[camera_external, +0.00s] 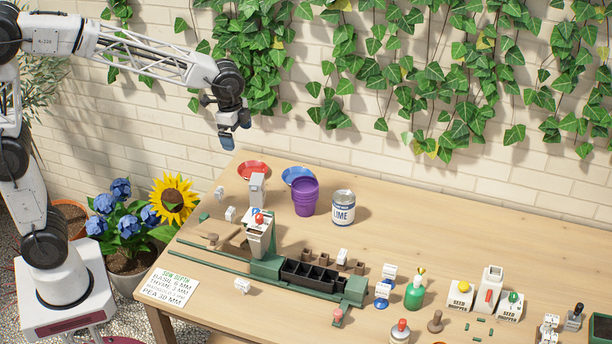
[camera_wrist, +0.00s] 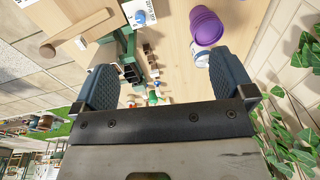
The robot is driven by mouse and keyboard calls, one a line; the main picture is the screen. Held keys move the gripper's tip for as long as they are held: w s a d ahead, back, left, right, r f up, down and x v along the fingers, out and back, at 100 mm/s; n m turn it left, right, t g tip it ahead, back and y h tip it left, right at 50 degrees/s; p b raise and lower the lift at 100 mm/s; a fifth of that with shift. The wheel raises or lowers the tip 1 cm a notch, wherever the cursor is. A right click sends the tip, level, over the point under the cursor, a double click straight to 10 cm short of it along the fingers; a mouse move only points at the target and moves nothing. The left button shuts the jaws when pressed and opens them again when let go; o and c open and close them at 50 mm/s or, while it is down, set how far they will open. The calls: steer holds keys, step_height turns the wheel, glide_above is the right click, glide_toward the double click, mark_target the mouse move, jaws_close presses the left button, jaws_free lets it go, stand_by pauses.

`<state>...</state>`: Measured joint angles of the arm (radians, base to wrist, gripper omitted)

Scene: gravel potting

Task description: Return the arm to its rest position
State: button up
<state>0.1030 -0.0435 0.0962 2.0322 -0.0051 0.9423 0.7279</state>
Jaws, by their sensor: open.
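My gripper (camera_external: 228,138) hangs in the air above and behind the far left corner of the wooden table, clear of everything on it. In the wrist view my gripper (camera_wrist: 166,92) shows its two blue fingers wide apart with nothing held between them. My white arm reaches to it from the left of the external view, raised above the table height. The purple pots (camera_external: 305,197) are upright on the table, and they also show in the wrist view (camera_wrist: 206,27).
On the table (camera_external: 440,240) stand a lime tin (camera_external: 343,208), a red saucer (camera_external: 253,170), a blue saucer (camera_external: 299,174), a black seed tray (camera_external: 310,277) and a green bottle (camera_external: 415,293). An ivy-covered brick wall (camera_external: 330,130) stands behind. A sunflower (camera_external: 174,200) and blue flowers stand left of the table.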

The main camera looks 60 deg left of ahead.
steer(key=s+a+n, duration=0.2)
steer(key=s+n, duration=0.1)
steer(key=s, duration=0.8)
steer(key=s+a+f+n, duration=0.1)
steer(key=s+a+n, duration=0.1)
steer(key=s, duration=0.9)
steer(key=s+a+n+t, duration=0.1)
steer(key=s+n, duration=0.3)
steer(key=s, duration=0.8)
steer(key=shift+a+f, duration=0.35)
steer(key=shift+a, duration=0.25)
